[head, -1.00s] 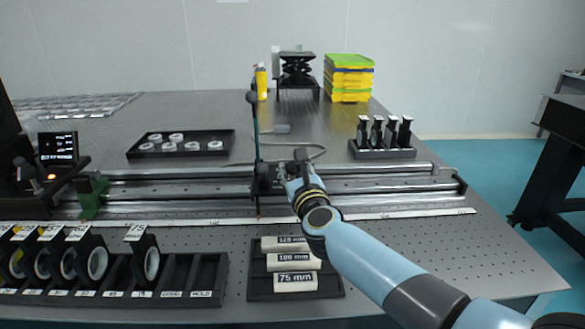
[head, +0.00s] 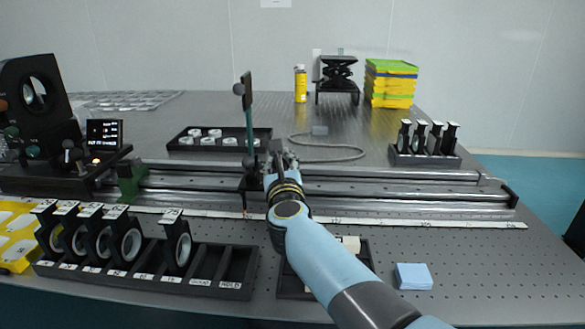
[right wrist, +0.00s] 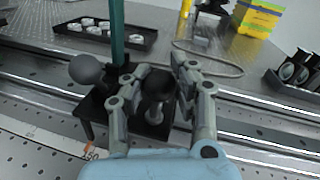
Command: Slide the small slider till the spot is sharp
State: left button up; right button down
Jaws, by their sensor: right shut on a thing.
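The small slider (head: 252,184) is a black carriage on the long rail, with a teal post and a dark upright plate (head: 246,92) above it. My right gripper (head: 279,160) is at the slider's right side. In the right wrist view, its fingers (right wrist: 158,72) are shut around a dark knob (right wrist: 158,88) on the slider base (right wrist: 98,108). An orange pointer mark sits over the white scale (right wrist: 45,142) beside the base. No light spot can be made out on the plate. My left gripper is out of view.
A green block (head: 131,182) stands on the rail to the left, near a small screen (head: 104,133). The rail right of my gripper is clear. A black lens rack (head: 235,286) stands in front, and a tray of rings (head: 222,147) behind.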

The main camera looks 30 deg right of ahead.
jog(key=shift+s+f, duration=0.15)
jog(key=shift+f, duration=0.1)
jog(key=c, duration=1.4)
grip_release()
jog(key=o, duration=0.4)
jog(key=shift+s+a+r, duration=0.1)
jog(key=shift+r, duration=0.1)
notch_tip(320, 180, up, 10)
